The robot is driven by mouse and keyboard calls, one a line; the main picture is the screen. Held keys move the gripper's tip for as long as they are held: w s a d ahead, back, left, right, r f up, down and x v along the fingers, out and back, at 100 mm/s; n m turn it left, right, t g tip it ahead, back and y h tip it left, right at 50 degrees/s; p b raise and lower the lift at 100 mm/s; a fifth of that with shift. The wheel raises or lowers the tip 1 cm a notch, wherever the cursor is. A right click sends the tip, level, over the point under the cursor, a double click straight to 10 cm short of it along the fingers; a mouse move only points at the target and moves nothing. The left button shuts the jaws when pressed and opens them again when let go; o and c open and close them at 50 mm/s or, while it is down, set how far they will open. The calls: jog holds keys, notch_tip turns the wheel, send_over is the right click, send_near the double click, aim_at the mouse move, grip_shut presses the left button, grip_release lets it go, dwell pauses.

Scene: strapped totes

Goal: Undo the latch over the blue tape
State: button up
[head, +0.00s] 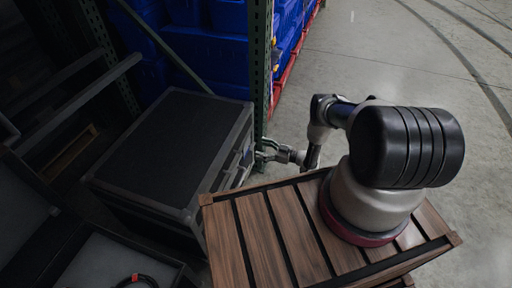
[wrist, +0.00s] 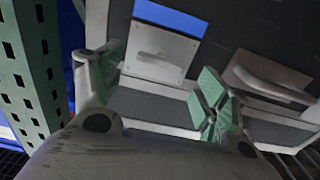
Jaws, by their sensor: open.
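A black case (head: 165,140) with grey metal edges stands left of my base in the head view. In the wrist view a strip of blue tape (wrist: 170,17) is on its side. A pale metal latch plate (wrist: 160,45) lies next to the tape, with a small tab on it. My gripper (wrist: 158,68) is open, its green-padded fingers apart on either side of the latch area and nothing between them. In the head view my gripper (head: 264,150) is beside the case's right side. I cannot tell whether the fingers touch the case.
A pale carry handle (wrist: 270,82) is on the case, right of the latch in the wrist view. A green perforated rack post (head: 262,65) rises just behind my gripper. Blue totes (head: 210,45) fill the rack behind. Open concrete floor (head: 400,60) lies to the right.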

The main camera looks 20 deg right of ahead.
aim_at(252, 146)
jog(key=shift+x, duration=1.85)
jog(key=shift+c, duration=0.4)
jog(key=c, duration=1)
jog(key=shift+o, duration=0.4)
